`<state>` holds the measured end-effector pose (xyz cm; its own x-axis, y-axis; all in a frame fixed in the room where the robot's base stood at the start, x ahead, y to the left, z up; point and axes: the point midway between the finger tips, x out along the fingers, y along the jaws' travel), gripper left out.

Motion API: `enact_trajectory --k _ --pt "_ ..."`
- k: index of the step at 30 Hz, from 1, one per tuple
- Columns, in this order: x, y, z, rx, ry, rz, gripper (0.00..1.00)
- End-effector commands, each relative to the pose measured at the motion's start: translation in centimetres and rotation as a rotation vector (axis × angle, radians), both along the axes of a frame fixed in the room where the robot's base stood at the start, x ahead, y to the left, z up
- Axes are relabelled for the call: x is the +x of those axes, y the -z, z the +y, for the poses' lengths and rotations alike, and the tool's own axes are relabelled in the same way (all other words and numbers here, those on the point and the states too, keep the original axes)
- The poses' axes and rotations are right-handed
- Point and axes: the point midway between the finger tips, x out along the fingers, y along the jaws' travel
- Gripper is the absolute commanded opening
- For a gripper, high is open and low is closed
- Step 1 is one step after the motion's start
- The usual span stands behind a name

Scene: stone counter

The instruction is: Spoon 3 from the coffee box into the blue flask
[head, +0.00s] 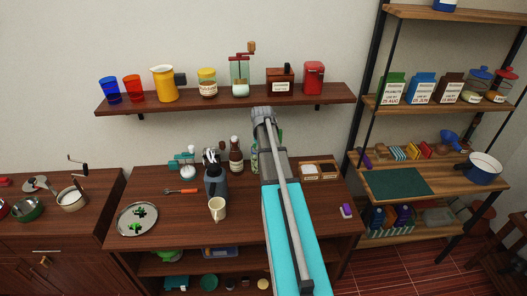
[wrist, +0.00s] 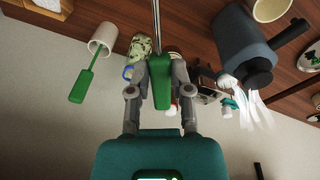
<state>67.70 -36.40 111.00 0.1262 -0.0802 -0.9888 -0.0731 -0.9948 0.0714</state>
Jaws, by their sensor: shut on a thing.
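My gripper (wrist: 160,85) is shut on the green handle of a tool (wrist: 160,68). Its thin metal shaft runs out of the top of the wrist view, so its end is hidden. In the head view my arm covers the gripper. A dark blue-grey flask-like vessel (wrist: 246,42) with a black neck stands to the right of the gripper in the wrist view, apart from it. It also shows in the head view (head: 216,185). A low wooden box (head: 320,170) with two compartments, pale and brown inside, sits right of my arm; I cannot tell whether it holds coffee.
A cream mug (head: 217,208) stands in front of the blue-grey vessel, with a round metal tray (head: 138,219) to the left. A sauce bottle (head: 236,155) stands close behind. A white cup (wrist: 103,35) with a green-handled tool is near the gripper. The counter's right front is mostly clear.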

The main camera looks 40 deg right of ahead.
Motion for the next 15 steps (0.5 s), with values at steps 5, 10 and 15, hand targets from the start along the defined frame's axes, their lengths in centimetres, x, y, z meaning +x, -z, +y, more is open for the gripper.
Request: enact_trajectory --k 5,10,15 --pt "-0.1 1.2 0.3 -0.072 0.008 0.001 0.00" --pt "0.0 2.0 0.6 -0.143 0.016 0.001 0.00" --pt "0.0 2.6 0.8 -0.225 0.027 0.002 0.00"
